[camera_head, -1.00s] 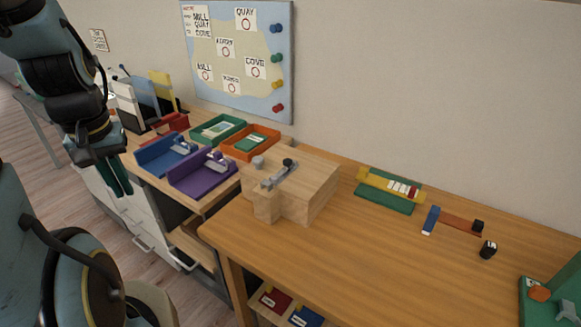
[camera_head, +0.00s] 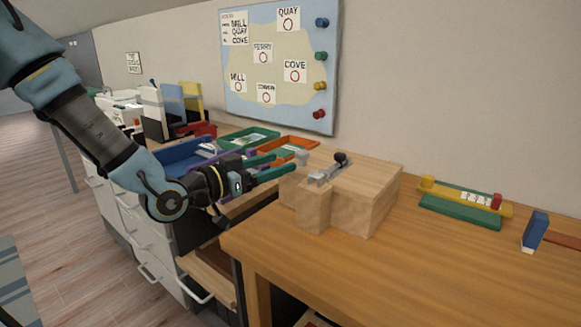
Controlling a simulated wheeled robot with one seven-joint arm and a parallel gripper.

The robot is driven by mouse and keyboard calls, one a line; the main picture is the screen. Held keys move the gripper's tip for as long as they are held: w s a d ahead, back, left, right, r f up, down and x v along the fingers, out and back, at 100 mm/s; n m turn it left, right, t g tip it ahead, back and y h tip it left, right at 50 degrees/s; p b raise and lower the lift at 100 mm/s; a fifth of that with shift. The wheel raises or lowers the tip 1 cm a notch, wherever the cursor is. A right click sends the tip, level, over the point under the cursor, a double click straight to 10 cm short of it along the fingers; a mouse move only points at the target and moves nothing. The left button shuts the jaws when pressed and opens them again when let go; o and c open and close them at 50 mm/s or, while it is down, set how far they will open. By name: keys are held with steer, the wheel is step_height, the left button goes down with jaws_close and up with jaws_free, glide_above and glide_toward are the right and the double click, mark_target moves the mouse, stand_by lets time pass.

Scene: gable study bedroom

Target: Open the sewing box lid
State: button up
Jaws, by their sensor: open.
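My gripper (camera_head: 285,163) has two dark green fingers spread apart, with nothing seen between them. It points right, its fingertips close to the left side of a light wooden box-like block (camera_head: 372,190) on the desk; I cannot tell if they touch it. The block has a smaller block at its front, and a grey metal lever or latch (camera_head: 325,175) with a black round knob (camera_head: 340,158) on top. Nothing in view is marked as the sewing box; this block may be it. No raised lid shows.
Purple and blue trays (camera_head: 180,155) stand behind my arm, with green (camera_head: 240,138) and orange (camera_head: 300,143) trays farther back. A yellow-and-green rack (camera_head: 460,212) and blue block (camera_head: 535,230) lie right. A drawer (camera_head: 205,275) is pulled out below. The front desk top is clear.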

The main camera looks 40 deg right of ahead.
mark_target(311, 162)
steer(key=shift+d+r, duration=0.2)
steer(key=d, duration=1)
steer(key=shift+w+d, duration=0.15)
steer(key=shift+w, duration=0.05)
steer(key=shift+c, duration=0.3)
jaws_close()
stand_by(0.6)
